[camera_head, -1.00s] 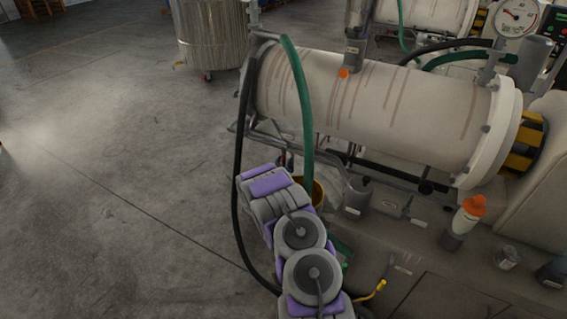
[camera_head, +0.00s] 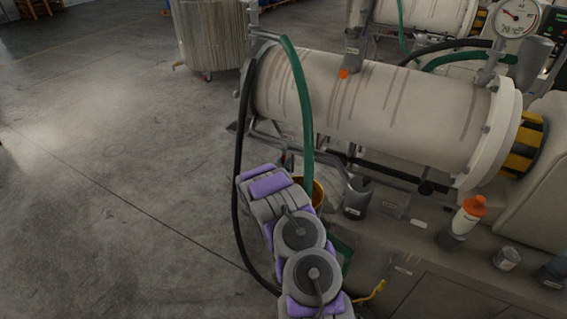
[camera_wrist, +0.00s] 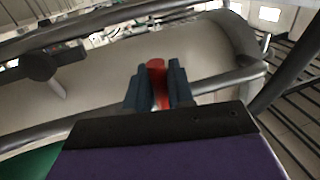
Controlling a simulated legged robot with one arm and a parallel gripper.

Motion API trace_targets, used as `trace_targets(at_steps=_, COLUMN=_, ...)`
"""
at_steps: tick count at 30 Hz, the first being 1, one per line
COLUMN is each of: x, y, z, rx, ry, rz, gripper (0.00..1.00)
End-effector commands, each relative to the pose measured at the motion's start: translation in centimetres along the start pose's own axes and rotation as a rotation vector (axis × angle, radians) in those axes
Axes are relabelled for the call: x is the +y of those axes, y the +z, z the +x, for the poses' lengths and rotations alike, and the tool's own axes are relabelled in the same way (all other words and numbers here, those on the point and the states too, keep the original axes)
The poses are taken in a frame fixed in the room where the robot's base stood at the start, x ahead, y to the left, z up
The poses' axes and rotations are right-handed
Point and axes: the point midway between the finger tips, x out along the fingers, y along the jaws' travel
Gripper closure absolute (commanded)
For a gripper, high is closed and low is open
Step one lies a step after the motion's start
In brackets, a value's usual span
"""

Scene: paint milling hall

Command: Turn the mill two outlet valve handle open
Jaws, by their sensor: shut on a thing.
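In the wrist view my gripper (camera_wrist: 157,88) is shut on a red valve handle (camera_wrist: 156,68), which stands between its two dark fingers. Only part of the handle shows; the valve body is hidden. Behind it is the pale mill drum (camera_wrist: 95,85). In the head view the drum (camera_head: 400,105) lies level with reddish-brown drip streaks. My arm reaches toward the drum's lower left end. In that view the gripper and handle are hidden behind my arm.
A green hose (camera_head: 303,100) and a black hose (camera_head: 237,170) hang near my arm. A yellow bucket (camera_head: 318,192) stands beside it. An orange-capped bottle (camera_head: 463,222), a grey cup (camera_head: 357,196) and a tin (camera_head: 507,258) stand at the right. The floor at the left is clear.

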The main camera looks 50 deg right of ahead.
Motion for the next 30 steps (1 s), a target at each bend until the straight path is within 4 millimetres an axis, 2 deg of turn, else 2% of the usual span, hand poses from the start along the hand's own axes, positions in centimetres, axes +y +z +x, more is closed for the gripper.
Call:
trace_targets(at_steps=11, x=-1.0, y=-0.3, z=0.1, rx=0.029, ry=-0.002, rz=0.134, gripper=1.0)
trace_targets(at_steps=30, x=-4.0, y=-1.6, z=0.7, rx=0.143, ry=-0.003, rz=0.711, gripper=1.0)
